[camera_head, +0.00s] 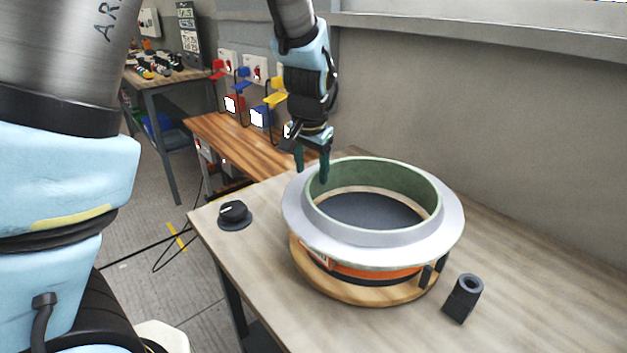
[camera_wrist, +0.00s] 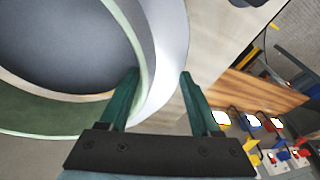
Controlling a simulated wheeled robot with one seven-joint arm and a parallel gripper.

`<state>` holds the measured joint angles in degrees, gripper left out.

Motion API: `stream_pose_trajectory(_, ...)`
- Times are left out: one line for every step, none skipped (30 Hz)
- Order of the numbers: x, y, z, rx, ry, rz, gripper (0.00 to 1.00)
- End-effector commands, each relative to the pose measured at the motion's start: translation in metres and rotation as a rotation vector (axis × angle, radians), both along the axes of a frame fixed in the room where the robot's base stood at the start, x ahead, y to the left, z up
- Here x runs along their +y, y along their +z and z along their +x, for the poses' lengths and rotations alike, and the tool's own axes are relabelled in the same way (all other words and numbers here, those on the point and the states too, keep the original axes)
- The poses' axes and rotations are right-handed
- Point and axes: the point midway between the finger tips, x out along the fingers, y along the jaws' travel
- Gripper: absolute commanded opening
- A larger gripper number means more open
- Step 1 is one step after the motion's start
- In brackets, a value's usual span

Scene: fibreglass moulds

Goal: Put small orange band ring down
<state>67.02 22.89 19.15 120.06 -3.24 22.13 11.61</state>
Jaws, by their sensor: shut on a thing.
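The ring (camera_head: 450,222) has a wide grey flange, a green inner wall and an orange band (camera_head: 375,272) around its lower part. It sits level over a round wooden base (camera_head: 350,292) on the table; I cannot tell whether it bears fully on it. My gripper (camera_head: 312,174) points down at the ring's far left rim and is shut on its wall. In the wrist view, my gripper (camera_wrist: 160,72) has one finger inside the ring (camera_wrist: 172,28) and one outside. The exact contact is hard to see.
A black knob (camera_head: 235,213) stands at the table's left edge and a dark hollow block (camera_head: 463,297) at the right of the ring. The table (camera_head: 540,270) is clear farther right.

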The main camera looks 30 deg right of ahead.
Motion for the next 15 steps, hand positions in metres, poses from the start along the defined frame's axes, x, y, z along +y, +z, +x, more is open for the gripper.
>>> stream_pose_trajectory(0.001, -0.007, 0.000, 0.002, 0.002, 0.002, 0.00)
stream_pose_trajectory(0.000, -0.011, 0.000, 0.002, 0.002, 0.002, 0.00)
stream_pose_trajectory(0.000, -0.017, 0.000, 0.002, 0.001, 0.002, 0.00)
stream_pose_trajectory(0.000, -0.020, 0.000, 0.002, 0.001, 0.002, 0.00)
stream_pose_trajectory(0.000, -0.023, 0.000, 0.001, 0.001, 0.001, 0.00)
stream_pose_trajectory(0.000, -0.026, 0.000, 0.001, 0.002, 0.000, 0.00)
stream_pose_trajectory(0.000, -0.027, 0.001, 0.000, 0.002, -0.001, 0.00)
stream_pose_trajectory(0.000, -0.028, 0.001, 0.000, 0.002, -0.001, 0.00)
stream_pose_trajectory(0.000, -0.029, 0.000, 0.000, 0.002, -0.001, 0.00)
stream_pose_trajectory(0.000, -0.029, 0.000, 0.000, 0.002, -0.001, 0.00)
stream_pose_trajectory(0.000, -0.029, 0.000, 0.000, 0.002, -0.001, 0.00)
stream_pose_trajectory(0.000, -0.029, 0.000, 0.000, 0.002, -0.001, 0.00)
stream_pose_trajectory(0.000, -0.029, 0.000, 0.000, 0.002, -0.001, 0.00)
stream_pose_trajectory(0.000, -0.029, 0.000, 0.000, 0.002, -0.001, 0.00)
stream_pose_trajectory(0.000, -0.029, 0.000, 0.000, 0.002, -0.001, 0.00)
